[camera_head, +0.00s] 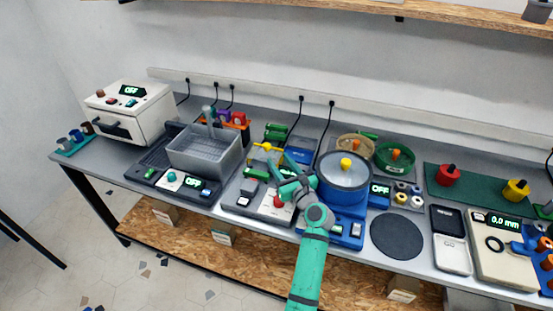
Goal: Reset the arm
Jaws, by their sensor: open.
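My teal and grey arm reaches up from the bottom of the head view, bent over the middle of the bench. My gripper (279,167) is at its far end, above a grey device (245,205) with a red knob. The jaws are open and I see nothing held between them. A yellow handle-like part (267,147) shows just beyond the fingertips; I cannot tell whether they touch it. The arm hides part of the grey device.
A blue pot-like machine (343,194) with a clear lid stands close right of my gripper. A grey basket (204,152) stands to the left, and a white oven (128,113) beyond it. A dark round mat (397,237) lies bare. A wooden shelf (430,22) hangs above.

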